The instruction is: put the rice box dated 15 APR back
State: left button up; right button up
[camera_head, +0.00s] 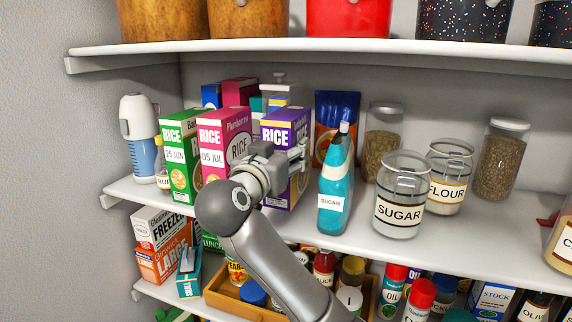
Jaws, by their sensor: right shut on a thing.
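Three rice boxes stand side by side at the left of the middle shelf. The green rice box (180,150) reads 25 JUN and the pink rice box (212,140) reads 05 JUL. The purple rice box (284,123) is at the right, upright; my gripper covers where its date would be, so I cannot read it. My right gripper (299,152) is shut on the purple box from the front. Whether the box's base touches the shelf is hard to tell. My left gripper is not in view.
A teal sugar bottle (335,184) stands close right of the purple box, with a sugar jar (401,197) and flour jar (449,180) beyond. Other boxes stand behind. The middle shelf (480,238) has bare room in front. The upper shelf (300,45) hangs above.

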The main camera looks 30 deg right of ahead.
jog(key=shift+w+f, duration=0.1)
jog(key=f, duration=0.1)
jog(key=f+p, duration=0.1)
jog(key=f, duration=0.1)
jog(key=shift+w+d, duration=0.3)
jog(key=shift+d, duration=0.1)
jog(key=shift+f, duration=0.5)
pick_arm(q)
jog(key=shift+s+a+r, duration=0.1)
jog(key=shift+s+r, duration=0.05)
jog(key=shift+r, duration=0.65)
pick_arm(e)
jog(key=shift+s+a, duration=0.1)
jog(key=shift+f+p, duration=0.1)
jog(key=shift+p, duration=0.25)
jog(key=o, duration=1.1)
jog(key=shift+f, duration=0.1)
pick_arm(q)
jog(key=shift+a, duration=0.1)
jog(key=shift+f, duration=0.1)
